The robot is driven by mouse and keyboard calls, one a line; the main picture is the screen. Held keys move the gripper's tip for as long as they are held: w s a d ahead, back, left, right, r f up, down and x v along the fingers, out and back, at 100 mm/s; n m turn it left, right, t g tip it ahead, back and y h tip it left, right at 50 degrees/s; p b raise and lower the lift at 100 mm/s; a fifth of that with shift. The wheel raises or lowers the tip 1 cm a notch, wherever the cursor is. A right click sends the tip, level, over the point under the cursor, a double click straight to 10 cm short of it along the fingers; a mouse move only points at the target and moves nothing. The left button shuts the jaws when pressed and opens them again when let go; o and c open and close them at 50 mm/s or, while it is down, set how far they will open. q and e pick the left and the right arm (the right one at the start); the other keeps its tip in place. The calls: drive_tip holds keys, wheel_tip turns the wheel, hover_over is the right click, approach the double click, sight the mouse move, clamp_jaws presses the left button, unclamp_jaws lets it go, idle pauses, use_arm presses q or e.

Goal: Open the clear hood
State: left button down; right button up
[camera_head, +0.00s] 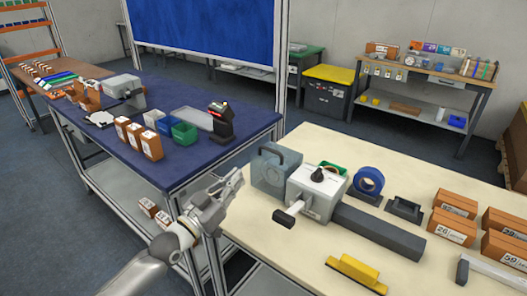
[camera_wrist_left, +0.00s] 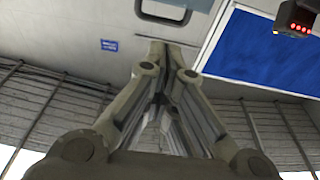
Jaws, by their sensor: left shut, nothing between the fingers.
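In the head view a smoky, see-through box (camera_head: 275,170), which looks like the clear hood, stands at the left end of the cream table. It adjoins a light grey machine (camera_head: 317,190) with a black knob on top and a black-ended handle. My left gripper (camera_head: 238,175) is shut and empty, just left of the box and apart from it. My right gripper is not in view.
A dark bar (camera_head: 375,232), a yellow block (camera_head: 356,274), a blue tape roll (camera_head: 369,181) and brown boxes (camera_head: 449,224) occupy the cream table. The blue table (camera_head: 180,165) holds bins and a black scanner (camera_head: 221,122). Bare tabletop lies in front of the machine.

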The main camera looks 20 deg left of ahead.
sight(276, 165)
use_arm(q)
drive_tip(key=p+x, duration=0.1)
drive_tip(key=x, duration=1.1)
drive_tip(key=shift+f+p, duration=0.2)
drive_tip(key=shift+p, duration=0.15)
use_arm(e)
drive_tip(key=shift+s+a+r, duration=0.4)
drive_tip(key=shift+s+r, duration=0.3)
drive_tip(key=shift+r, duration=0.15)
use_arm(q)
drive_tip(key=shift+d, duration=0.1)
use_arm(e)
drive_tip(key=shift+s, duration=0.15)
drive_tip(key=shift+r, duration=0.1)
